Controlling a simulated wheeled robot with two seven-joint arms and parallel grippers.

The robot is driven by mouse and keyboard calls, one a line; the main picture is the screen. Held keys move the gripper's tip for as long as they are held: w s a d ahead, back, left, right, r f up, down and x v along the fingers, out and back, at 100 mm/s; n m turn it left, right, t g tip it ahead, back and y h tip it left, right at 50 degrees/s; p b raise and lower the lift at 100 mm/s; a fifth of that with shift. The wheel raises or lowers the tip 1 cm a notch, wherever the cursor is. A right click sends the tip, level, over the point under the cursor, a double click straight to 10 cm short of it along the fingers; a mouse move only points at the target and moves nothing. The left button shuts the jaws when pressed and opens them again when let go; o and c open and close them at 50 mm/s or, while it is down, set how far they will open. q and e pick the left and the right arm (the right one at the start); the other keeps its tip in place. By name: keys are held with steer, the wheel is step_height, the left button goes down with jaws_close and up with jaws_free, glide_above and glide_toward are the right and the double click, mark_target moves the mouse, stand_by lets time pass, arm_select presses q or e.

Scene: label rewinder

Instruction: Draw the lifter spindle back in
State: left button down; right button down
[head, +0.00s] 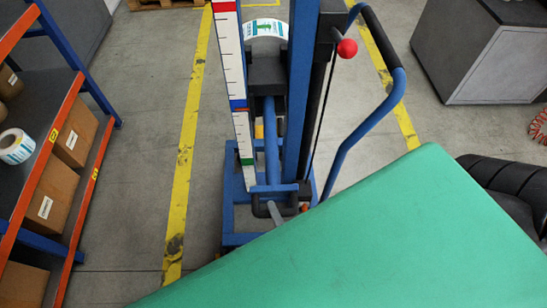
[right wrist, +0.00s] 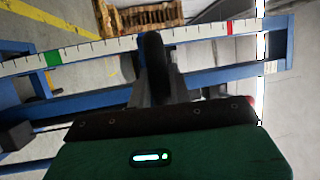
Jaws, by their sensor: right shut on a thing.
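The lifter stands in the head view, with a blue mast (head: 301,90), a scale strip (head: 229,50) on its left and a black carriage (head: 266,75). A label roll (head: 266,24) shows behind the carriage. I cannot single out the spindle surely. In the right wrist view my right gripper (right wrist: 156,82) is shut on a dark rounded part (right wrist: 152,50), in front of the scale strip (right wrist: 100,45). In the head view my green housing hides the foreground, and I cannot make out the fingertips. My left gripper is not in view.
A blue push handle (head: 367,125) and a red-knobbed lever (head: 347,48) stand right of the mast. A shelf with boxes (head: 76,133) is at the left. A grey cabinet (head: 490,60) is at the back right. Floor beside the yellow line (head: 185,150) is clear.

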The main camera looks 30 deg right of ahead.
steer(key=shift+s+a+f, duration=0.1)
steer(key=shift+s+f, duration=0.05)
steer(key=c, duration=1.5)
jaws_free()
steer(key=shift+c, duration=0.2)
steer(key=shift+o, duration=1.2)
steer(key=shift+s, duration=0.15)
